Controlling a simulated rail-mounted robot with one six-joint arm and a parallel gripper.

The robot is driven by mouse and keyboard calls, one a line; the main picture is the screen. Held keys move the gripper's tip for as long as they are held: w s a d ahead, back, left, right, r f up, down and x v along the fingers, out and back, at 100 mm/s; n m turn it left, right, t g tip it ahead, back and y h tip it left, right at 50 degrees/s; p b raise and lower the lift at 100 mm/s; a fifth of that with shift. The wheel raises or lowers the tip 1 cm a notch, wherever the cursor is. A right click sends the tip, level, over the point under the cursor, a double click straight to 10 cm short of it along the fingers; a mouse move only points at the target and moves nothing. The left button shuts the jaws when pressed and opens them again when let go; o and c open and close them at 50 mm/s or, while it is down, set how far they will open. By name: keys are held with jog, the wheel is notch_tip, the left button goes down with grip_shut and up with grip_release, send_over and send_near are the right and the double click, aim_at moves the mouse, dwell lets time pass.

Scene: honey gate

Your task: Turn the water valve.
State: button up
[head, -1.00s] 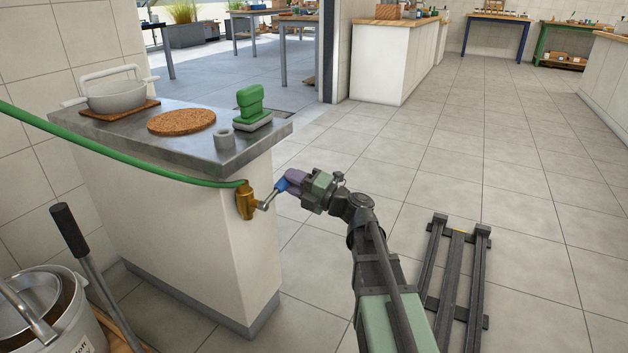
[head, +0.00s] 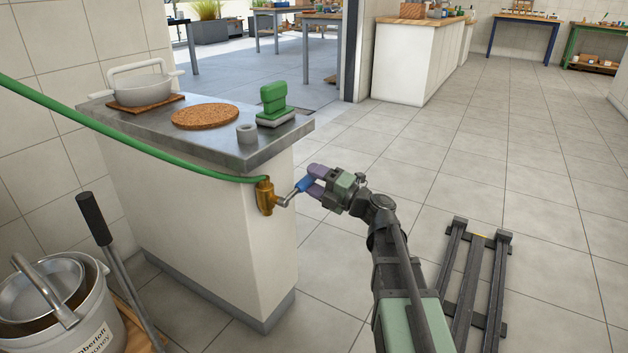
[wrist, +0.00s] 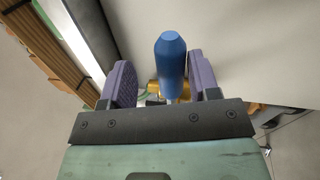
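The brass water valve (head: 265,196) is mounted on the end wall of the counter, just under the worktop. A green hose (head: 150,150) runs to it. Its metal lever sticks out to the right and ends in a blue handle (head: 304,185). My gripper (head: 312,183) is at that handle, with its purple fingers apart. In the wrist view, the blue handle (wrist: 170,60) stands between the two fingers of my gripper (wrist: 160,85). A clear gap shows on its left; the right finger is close, and I cannot tell whether it touches. The fingers partly hide the valve body.
A bucket (head: 75,315) stands at lower left. A dark rack (head: 475,290) lies on the floor at right. Open floor lies beyond.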

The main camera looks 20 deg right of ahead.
jog(key=b+v, duration=0.2)
jog(key=v, duration=0.8)
jog(key=shift+s+d, duration=0.15)
jog(key=shift+f, duration=0.15)
